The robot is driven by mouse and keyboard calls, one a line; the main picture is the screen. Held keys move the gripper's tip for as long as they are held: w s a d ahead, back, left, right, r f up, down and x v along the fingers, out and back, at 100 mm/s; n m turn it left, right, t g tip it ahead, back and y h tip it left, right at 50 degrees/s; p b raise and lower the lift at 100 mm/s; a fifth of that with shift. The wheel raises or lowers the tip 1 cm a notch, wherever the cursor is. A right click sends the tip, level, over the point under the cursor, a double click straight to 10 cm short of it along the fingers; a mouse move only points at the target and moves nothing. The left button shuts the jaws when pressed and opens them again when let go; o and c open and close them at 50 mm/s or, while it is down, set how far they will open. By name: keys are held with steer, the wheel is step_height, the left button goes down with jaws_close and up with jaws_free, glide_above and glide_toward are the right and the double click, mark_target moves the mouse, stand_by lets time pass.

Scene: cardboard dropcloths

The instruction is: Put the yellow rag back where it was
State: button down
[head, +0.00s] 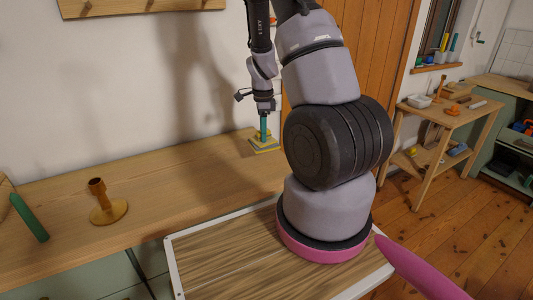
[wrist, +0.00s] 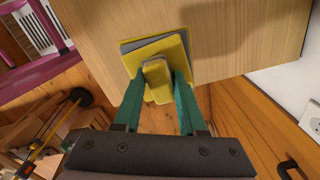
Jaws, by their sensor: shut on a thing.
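The yellow rag (wrist: 157,78) shows as a small raised yellow piece between my two green fingertips in the wrist view. My gripper (head: 264,136) points down at the far right end of the wooden bench and is shut on this piece. Right beneath it is a flat stack of yellow and grey squares (head: 265,147), close to the bench end. In the wrist view a yellow square (wrist: 173,47) and a grey layer (wrist: 133,44) stick out past the held piece. I cannot tell whether the held piece is joined to the yellow square or apart from it.
The wooden bench (head: 160,178) runs along the wall. The middle of the bench is clear. A small side table (head: 440,112) with tools stands at the right.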

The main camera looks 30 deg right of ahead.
steer(key=shift+f, duration=3.4)
steer(key=shift+c, duration=2.4)
jaws_free()
steer(key=shift+f, duration=0.15)
